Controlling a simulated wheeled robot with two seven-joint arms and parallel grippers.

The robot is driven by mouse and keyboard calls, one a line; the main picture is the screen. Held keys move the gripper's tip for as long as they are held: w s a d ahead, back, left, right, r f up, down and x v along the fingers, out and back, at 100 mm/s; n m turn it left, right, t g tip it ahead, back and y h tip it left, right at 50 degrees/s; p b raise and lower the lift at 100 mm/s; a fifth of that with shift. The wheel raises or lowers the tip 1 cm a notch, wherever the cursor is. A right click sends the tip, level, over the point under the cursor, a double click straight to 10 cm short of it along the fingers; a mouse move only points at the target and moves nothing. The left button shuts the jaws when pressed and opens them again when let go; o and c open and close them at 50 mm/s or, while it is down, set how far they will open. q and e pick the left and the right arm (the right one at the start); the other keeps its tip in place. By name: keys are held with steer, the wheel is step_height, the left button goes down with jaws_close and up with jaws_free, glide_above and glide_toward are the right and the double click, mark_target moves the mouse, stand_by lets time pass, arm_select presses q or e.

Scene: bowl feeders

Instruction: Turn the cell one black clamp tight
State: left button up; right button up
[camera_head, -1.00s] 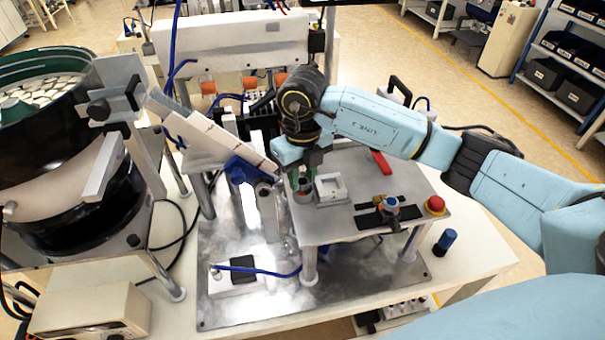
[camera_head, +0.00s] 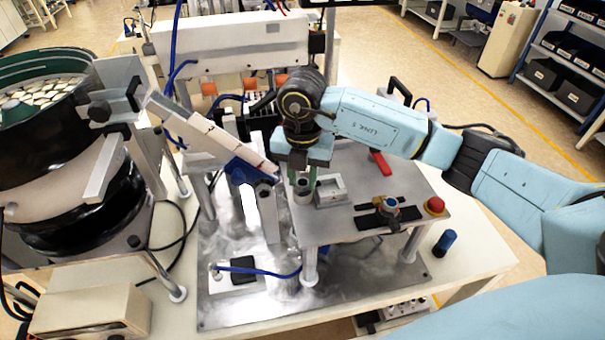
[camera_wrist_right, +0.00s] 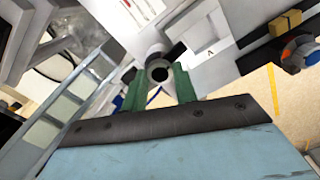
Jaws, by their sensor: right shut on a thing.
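My right gripper (camera_head: 303,188) points down over the left edge of the raised metal plate (camera_head: 345,229). In the right wrist view its green fingers (camera_wrist_right: 157,80) are shut on a grey round piece (camera_wrist_right: 158,62) with a dark hole. The piece's lower part and what it is fixed to are partly hidden. A black knob-like clamp (camera_head: 98,110) sits on the bracket beside the left bowl, far from my gripper. I cannot tell whether it is the task's clamp. My left gripper is not in view.
A grey open block (camera_head: 330,190) stands just right of my gripper. A black strip with a blue-topped knob (camera_head: 390,206) and a red button (camera_head: 435,205) are farther right. The sloping white chute (camera_head: 215,138) ends close by on the left. A bowl feeder (camera_head: 65,190) stands at far left.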

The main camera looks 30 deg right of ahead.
mark_target(303, 182)
steer(key=shift+m, duration=0.5)
steer(key=o, duration=1)
steer(key=shift+c, duration=0.2)
step_height(303, 182, up, 13)
steer(key=shift+r+b, duration=0.2)
steer(key=shift+b, duration=0.1)
